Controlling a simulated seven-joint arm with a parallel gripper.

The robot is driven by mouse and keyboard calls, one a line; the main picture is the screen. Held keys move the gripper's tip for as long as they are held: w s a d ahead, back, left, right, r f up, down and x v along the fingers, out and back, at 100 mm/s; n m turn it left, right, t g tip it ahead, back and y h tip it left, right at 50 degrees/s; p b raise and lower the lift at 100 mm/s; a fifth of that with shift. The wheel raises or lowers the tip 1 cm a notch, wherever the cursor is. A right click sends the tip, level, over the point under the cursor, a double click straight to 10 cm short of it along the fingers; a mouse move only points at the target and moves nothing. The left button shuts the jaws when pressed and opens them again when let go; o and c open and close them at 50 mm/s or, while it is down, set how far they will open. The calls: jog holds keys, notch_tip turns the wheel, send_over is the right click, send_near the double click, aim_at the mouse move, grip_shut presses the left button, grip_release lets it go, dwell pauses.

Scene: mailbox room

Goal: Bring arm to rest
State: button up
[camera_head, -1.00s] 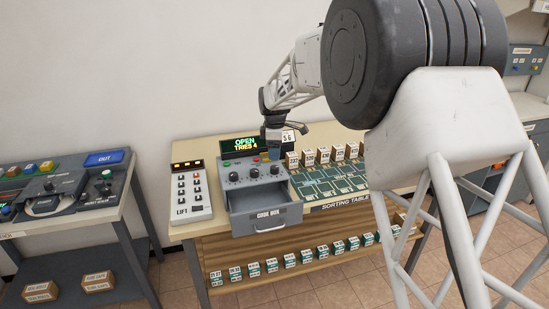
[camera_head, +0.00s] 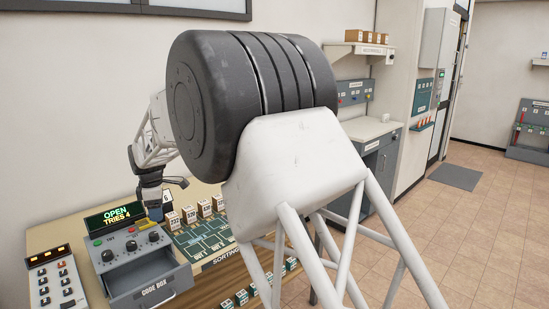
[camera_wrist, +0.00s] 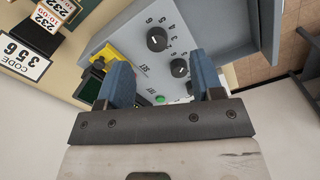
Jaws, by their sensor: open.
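My gripper (camera_wrist: 162,88) is open in the wrist view, its two blue fingers apart with nothing between them. It hangs over the grey code box (camera_wrist: 215,40), close to the box's top panel of dark knobs. In the head view my gripper (camera_head: 154,205) is low at the left, partly hidden, behind the code box (camera_head: 128,245). The box's drawer (camera_head: 155,282) is pulled out and looks empty in the part that shows. The display (camera_head: 115,214) reads "OPEN" and "TRIES 4". My arm fills the middle of the head view.
A card with code 356 (camera_wrist: 22,57) stands beside the box. Several small numbered boxes (camera_head: 204,207) line the sorting table (camera_head: 75,232). The lift panel (camera_head: 55,280) is at left. A side counter (camera_head: 365,133) stands at right. The tiled floor (camera_head: 465,225) there is clear.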

jog(key=s+d+r+m, duration=0.4)
jog(key=d, duration=0.8)
jog(key=s+d+r+m+t, duration=0.1)
jog(key=s+d+r+m, duration=0.3)
jog(key=d, duration=0.8)
jog(key=s+d+r+m, duration=0.3)
jog(key=s+d+r, duration=0.2)
jog(key=d, duration=0.8)
jog(key=s+d+f+m, duration=0.2)
jog(key=s+d+m, duration=0.2)
jog(key=s+d, duration=0.3)
jog(key=s+d+f+m+t, duration=0.1)
jog(key=s+d+f+m, duration=0.1)
jog(key=s+d, duration=0.5)
jog(key=s+d+f+m, duration=0.2)
jog(key=s+d+m, duration=0.3)
jog(key=s, duration=1.1)
jog(key=shift+d+m+t, duration=0.3)
jog(key=shift+d, duration=0.95)
jog(key=shift+f, duration=0.1)
jog(key=shift+c, duration=0.2)
